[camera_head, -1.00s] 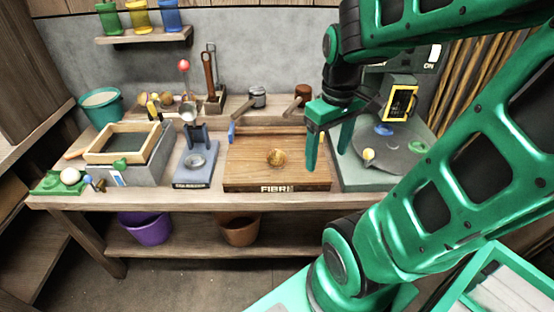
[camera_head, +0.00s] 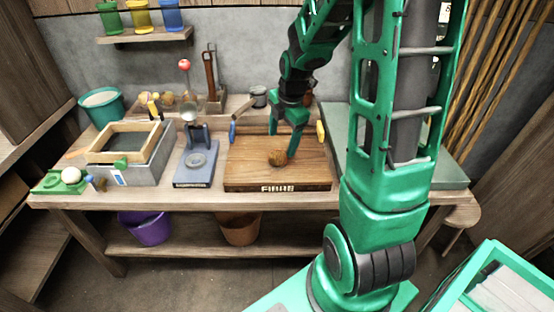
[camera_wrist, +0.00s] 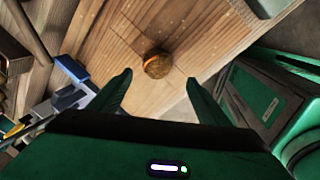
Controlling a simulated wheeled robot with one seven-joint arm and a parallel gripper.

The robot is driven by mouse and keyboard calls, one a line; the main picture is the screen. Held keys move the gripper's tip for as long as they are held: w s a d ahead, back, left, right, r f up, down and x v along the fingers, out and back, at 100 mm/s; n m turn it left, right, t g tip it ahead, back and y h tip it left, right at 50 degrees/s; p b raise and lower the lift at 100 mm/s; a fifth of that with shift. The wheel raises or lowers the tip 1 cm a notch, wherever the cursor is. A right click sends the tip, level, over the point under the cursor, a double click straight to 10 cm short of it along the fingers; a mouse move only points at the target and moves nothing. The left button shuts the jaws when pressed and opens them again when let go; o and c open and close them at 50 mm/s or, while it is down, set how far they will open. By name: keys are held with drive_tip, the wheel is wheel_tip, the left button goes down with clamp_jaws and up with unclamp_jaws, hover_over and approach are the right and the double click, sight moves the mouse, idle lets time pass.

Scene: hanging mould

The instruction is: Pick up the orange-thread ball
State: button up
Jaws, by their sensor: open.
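A brown fibre ball (camera_head: 279,158) with an orange thread sits on the wooden board marked FIBRE (camera_head: 240,178). In the wrist view the ball (camera_wrist: 157,65) shows its orange band on the left side, and it lies ahead of and between my two fingers. My gripper (camera_head: 285,134) is open and empty, pointing down just above and behind the ball. In the wrist view both fingers of my gripper (camera_wrist: 157,88) are apart and do not touch the ball.
A blue-grey stand (camera_head: 196,165) and a wood-framed grey box (camera_head: 130,150) stand left of the board. A white ball (camera_head: 71,175) rests on a green tray at far left. Several balls (camera_head: 160,98) lie at the back. My arm hides much of the right side.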

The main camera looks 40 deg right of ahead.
sight(278, 153)
drive_tip(key=shift+w+a+f, duration=0.1)
drive_tip(key=shift+w+f, duration=0.25)
drive_tip(key=shift+f, duration=1.05)
drive_tip(key=shift+w+d+f, duration=0.1)
drive_tip(key=shift+w+f, duration=0.3)
drive_tip(key=shift+f, duration=1.05)
drive_tip(key=shift+w+a+f, duration=0.1)
drive_tip(key=shift+w+f, duration=0.25)
drive_tip(key=shift+f, duration=1.05)
drive_tip(key=c, duration=1.2)
